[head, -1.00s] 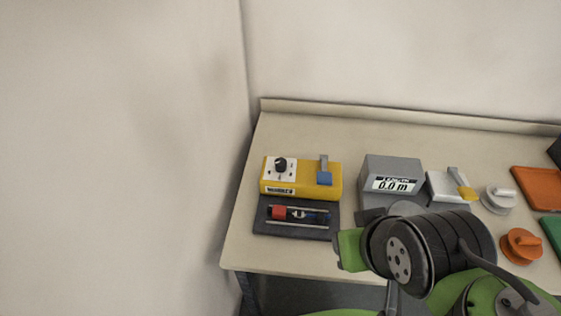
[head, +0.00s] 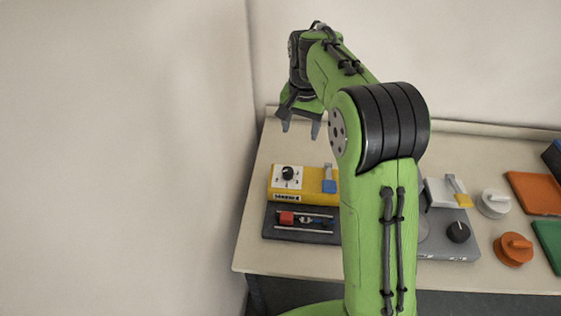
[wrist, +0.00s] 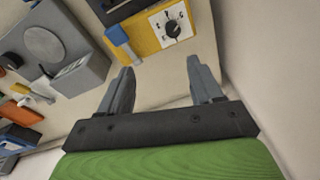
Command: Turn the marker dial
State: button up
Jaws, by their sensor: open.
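The yellow box (head: 305,198) stands at the left of the table. A black dial (head: 288,173) sits on its white marked plate, with a blue lever (head: 329,186) to its right. In the wrist view the dial (wrist: 172,27) shows at the upper middle, with letters around it and the blue lever (wrist: 122,42) to its left. My gripper (head: 300,129) is open and empty, raised above the table behind the yellow box. In the wrist view its two fingers (wrist: 162,85) point toward the yellow box, apart from the dial.
A grey unit (head: 450,246) with a black knob, a white knob (head: 493,203), an orange knob (head: 514,249) and an orange pad (head: 535,193) stand to the right. A wall borders the left.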

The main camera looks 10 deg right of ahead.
jog(key=m+g+p, duration=0.1)
jog(key=m, duration=0.1)
send_over(287, 169)
notch_tip(287, 169, down, 7)
notch_tip(287, 169, down, 16)
jog(key=shift+d+r+b, duration=0.15)
jog(key=shift+r+b, duration=0.05)
jog(key=shift+b, duration=0.55)
jog(key=c, duration=1.1)
jog(key=shift+o, duration=0.2)
jog(key=shift+n, duration=0.3)
jog(key=shift+n, duration=0.3)
jog(key=n+b, duration=0.1)
jog(key=n, duration=0.4)
jog(key=n+b, duration=0.1)
jog(key=n, duration=0.5)
